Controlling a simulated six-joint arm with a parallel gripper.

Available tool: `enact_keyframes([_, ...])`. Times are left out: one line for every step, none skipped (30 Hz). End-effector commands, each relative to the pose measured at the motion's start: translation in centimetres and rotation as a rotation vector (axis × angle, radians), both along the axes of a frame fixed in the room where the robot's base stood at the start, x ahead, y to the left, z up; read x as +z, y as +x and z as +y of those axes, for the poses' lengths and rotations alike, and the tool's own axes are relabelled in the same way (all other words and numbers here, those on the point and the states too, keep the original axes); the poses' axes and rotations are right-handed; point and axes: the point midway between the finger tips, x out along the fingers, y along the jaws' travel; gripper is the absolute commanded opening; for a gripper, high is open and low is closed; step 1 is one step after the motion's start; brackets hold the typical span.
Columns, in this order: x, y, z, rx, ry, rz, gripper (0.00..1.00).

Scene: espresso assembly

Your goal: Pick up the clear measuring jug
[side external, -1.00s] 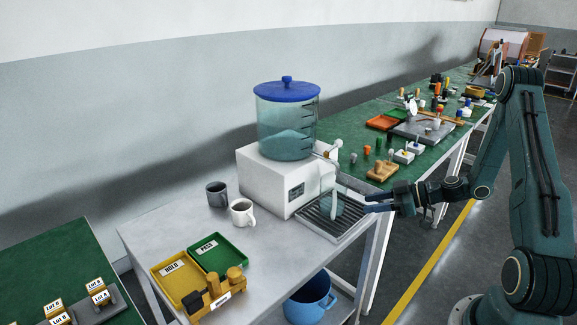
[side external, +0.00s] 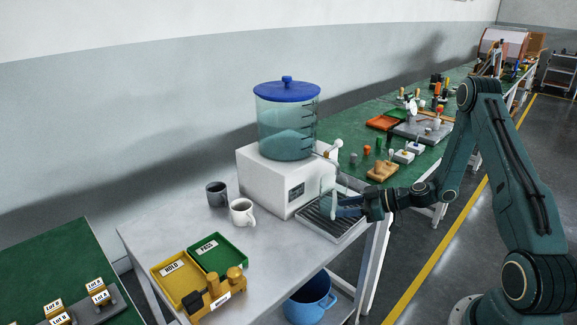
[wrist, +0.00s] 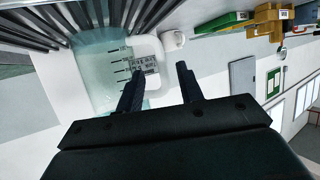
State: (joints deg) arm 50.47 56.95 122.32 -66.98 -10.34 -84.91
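The clear measuring jug (side external: 327,204) stands on the slatted drip tray (side external: 318,227), below the dispenser's tap. In the wrist view the jug (wrist: 103,72) shows pale blue, with dark measuring marks and a whitish handle (wrist: 152,48). My gripper (side external: 343,206) is beside the jug on its right, its fingers reaching toward it at about its height. In the wrist view my gripper (wrist: 158,73) has its two fingers apart, with the handle just beyond and between them. The left finger overlaps part of the jug in the picture. I cannot tell whether they touch.
The white dispenser (side external: 277,182) with its blue-lidded tank (side external: 287,125) stands behind the tray. A dark mug (side external: 217,194) and a white mug (side external: 242,212) are to the left. Yellow (side external: 178,277) and green (side external: 217,252) trays lie at the front left. The tabletop between is clear.

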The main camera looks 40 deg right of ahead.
Motion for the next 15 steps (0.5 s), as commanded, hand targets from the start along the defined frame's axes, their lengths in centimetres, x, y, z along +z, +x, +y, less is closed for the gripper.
enact_keyframes([-0.2,0.3,0.2,0.001,0.000,0.000,0.37])
enact_keyframes([-0.2,0.4,0.3,0.001,0.001,0.001,0.37])
enact_keyframes([-0.3,0.5,0.3,0.000,0.001,0.000,0.37])
enact_keyframes([-0.3,0.5,0.3,-0.001,0.002,0.001,0.37])
enact_keyframes([-0.3,0.5,0.3,-0.001,0.002,0.001,0.37])
enact_keyframes([-0.3,0.5,0.3,-0.001,0.002,0.001,0.37])
enact_keyframes([-0.3,0.5,0.3,-0.002,0.001,0.001,0.37])
enact_keyframes([-0.3,0.5,0.3,-0.002,0.001,0.001,0.37])
enact_keyframes([-0.3,0.6,0.3,-0.001,0.002,0.001,0.37])
enact_keyframes([-0.3,0.6,0.4,0.000,0.001,0.000,0.37])
enact_keyframes([-0.3,0.7,0.4,0.000,0.001,0.000,0.37])
enact_keyframes([-0.4,0.8,0.5,0.001,0.001,0.001,0.37])
enact_keyframes([-0.5,0.9,0.6,0.001,0.001,0.001,0.37])
enact_keyframes([-0.6,1.0,0.7,0.002,0.001,0.000,0.37])
enact_keyframes([-0.7,1.3,0.9,0.002,0.001,0.000,0.37])
